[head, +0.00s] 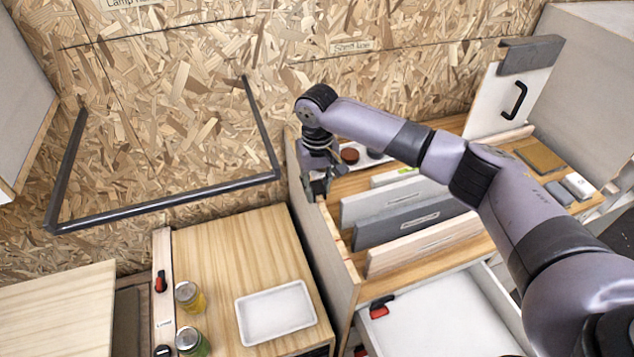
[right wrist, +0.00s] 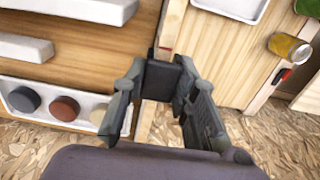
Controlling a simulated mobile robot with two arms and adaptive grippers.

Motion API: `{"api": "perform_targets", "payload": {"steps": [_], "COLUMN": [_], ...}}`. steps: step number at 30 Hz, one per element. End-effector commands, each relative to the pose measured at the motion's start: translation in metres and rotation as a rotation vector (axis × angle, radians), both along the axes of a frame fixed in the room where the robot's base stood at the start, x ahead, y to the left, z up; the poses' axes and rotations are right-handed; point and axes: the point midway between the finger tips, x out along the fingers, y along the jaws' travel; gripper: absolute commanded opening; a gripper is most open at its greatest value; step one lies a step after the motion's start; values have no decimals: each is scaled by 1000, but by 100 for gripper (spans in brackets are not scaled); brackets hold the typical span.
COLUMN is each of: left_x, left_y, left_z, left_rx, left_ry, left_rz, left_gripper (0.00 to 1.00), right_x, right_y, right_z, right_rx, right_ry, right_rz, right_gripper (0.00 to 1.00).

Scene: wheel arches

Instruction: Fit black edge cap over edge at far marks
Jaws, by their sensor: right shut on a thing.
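My right gripper (head: 320,190) is at the far part of the upright wood panel (head: 312,222), over its top edge. In the right wrist view the gripper (right wrist: 160,80) is shut on the black edge cap (right wrist: 161,80), which sits between the fingertips. The cap overlaps the panel's pale edge (right wrist: 174,28); I cannot tell whether it is seated on it or just above. A small red mark (right wrist: 165,51) shows on the edge beside the cap. In the head view the cap is not clear against the dark gripper. My left gripper is not in view.
Right of the panel stand several grey and white boards (head: 410,218) in a rack. A white holder (right wrist: 58,107) with round pucks lies close to the gripper. Left is a wood counter with a white tray (head: 275,312) and jars (head: 188,297). A dark rail frame (head: 170,205) is on the wall.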

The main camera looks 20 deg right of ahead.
Motion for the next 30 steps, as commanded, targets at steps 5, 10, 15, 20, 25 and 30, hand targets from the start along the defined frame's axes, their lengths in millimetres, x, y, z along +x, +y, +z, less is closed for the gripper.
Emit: {"api": "perform_targets", "payload": {"steps": [5,10,15,20,25,30], "left_x": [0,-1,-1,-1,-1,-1], "left_y": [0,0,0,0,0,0], "left_z": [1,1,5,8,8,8], "left_rx": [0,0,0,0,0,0], "left_ry": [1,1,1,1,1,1], "left_rz": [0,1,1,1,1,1], "left_gripper": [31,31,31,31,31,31], "right_x": [0,0,0,0,0,0], "right_y": [0,0,1,1,1,1], "right_z": [-1,-1,-4,-8,-9,-10], "right_rx": [0,0,1,1,0,0], "right_ry": [-1,-1,0,0,-1,-1], "right_rz": [0,0,0,0,1,0], "right_gripper": [12,12,12,12,12,12]}}
